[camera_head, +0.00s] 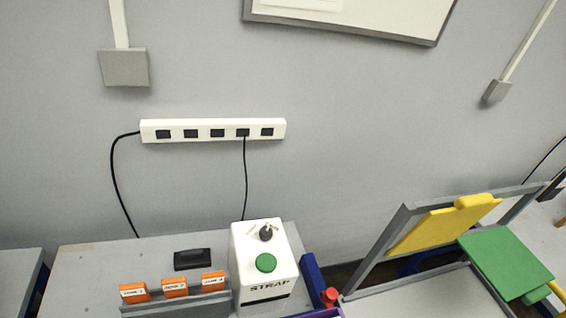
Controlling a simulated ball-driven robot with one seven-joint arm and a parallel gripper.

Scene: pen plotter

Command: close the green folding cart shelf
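The green folding shelf (503,262) is at the lower right. It is a flat green panel with a small tab at its near right end, and it sticks out from the cart's grey frame (372,252) rather than lying in line with it. A yellow panel (436,230) with a rounded tab on its top edge stands up inside the frame, left of the green one. The lower part of the cart is cut off by the picture edge. My gripper is not in view.
A grey table (100,275) at the lower left holds a white box (262,240) with a green button, a black block (192,259) and several orange cards (174,287) in a grey rack. A white power strip (213,130) with black cables is on the wall behind.

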